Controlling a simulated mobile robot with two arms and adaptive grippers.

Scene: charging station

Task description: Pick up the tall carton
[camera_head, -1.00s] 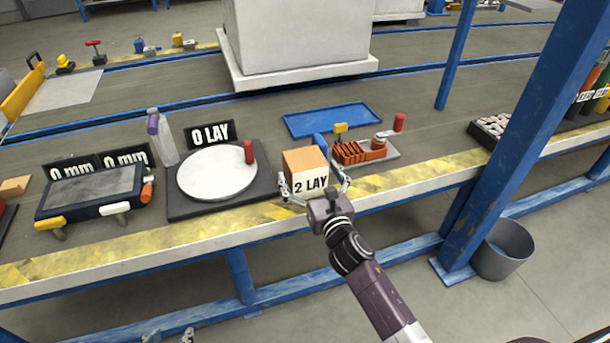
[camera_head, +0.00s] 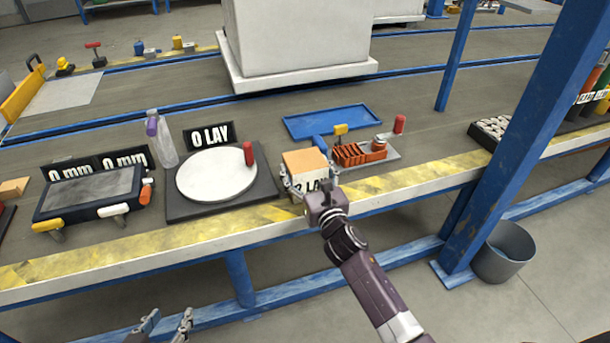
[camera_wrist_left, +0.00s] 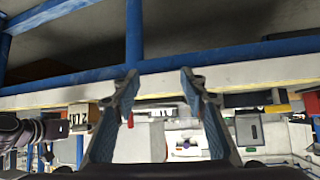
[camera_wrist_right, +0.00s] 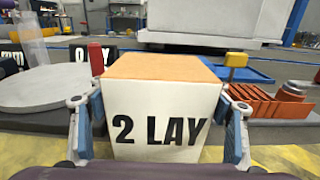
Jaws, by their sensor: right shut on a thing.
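The carton (camera_head: 304,162) is a white box with an orange-brown top and "2 LAY" printed on its front. It stands at the front edge of the bench, right of the round turntable. My right gripper (camera_head: 311,188) is shut on it, one finger on each side. In the right wrist view the carton (camera_wrist_right: 160,108) fills the space between the fingers. The carton's base is hidden. My left gripper (camera_head: 165,325) is low, in front of the bench, away from the carton. In the left wrist view its fingers (camera_wrist_left: 158,85) are spread with nothing between them.
The white turntable (camera_head: 215,175) with a red knob is left of the carton. A blue tray (camera_head: 332,121) lies behind, and an orange slotted fixture (camera_head: 360,152) is to the right. A blue post (camera_head: 520,140) rises further right. A bin (camera_head: 503,250) stands on the floor.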

